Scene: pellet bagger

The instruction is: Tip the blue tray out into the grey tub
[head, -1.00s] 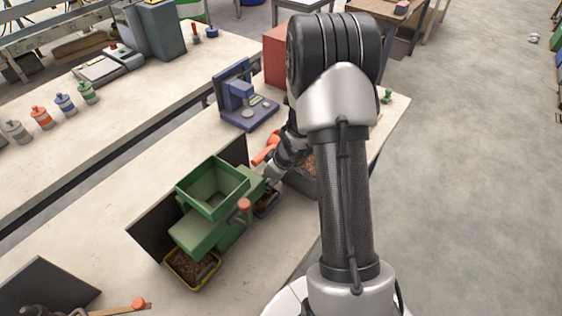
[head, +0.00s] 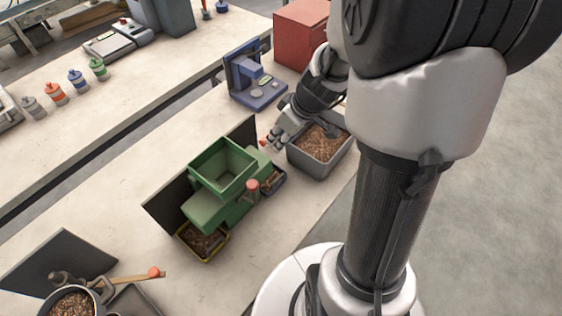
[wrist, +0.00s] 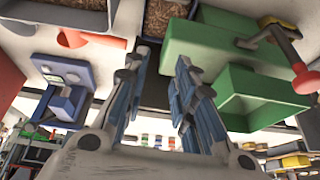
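The small dark blue tray (head: 277,189) holds brown pellets and stands on the bench against the right side of the green machine (head: 222,167) in the head view. The grey tub (head: 307,164) stands to its right and is largely filled with brown pellets. My gripper (head: 270,140) is above the bench, behind the blue tray and left of the tub's far end. In the wrist view my gripper (wrist: 158,95) has its two fingers apart with nothing between them. My arm covers part of the tub's far side in the head view.
A yellow-rimmed tray (head: 207,256) of pellets sits at the machine's front. A dark upright panel (head: 172,210) stands behind the machine. A blue scale-like device (head: 252,85) and a red box (head: 299,35) stand farther back. A pan of pellets (head: 72,303) is at lower left.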

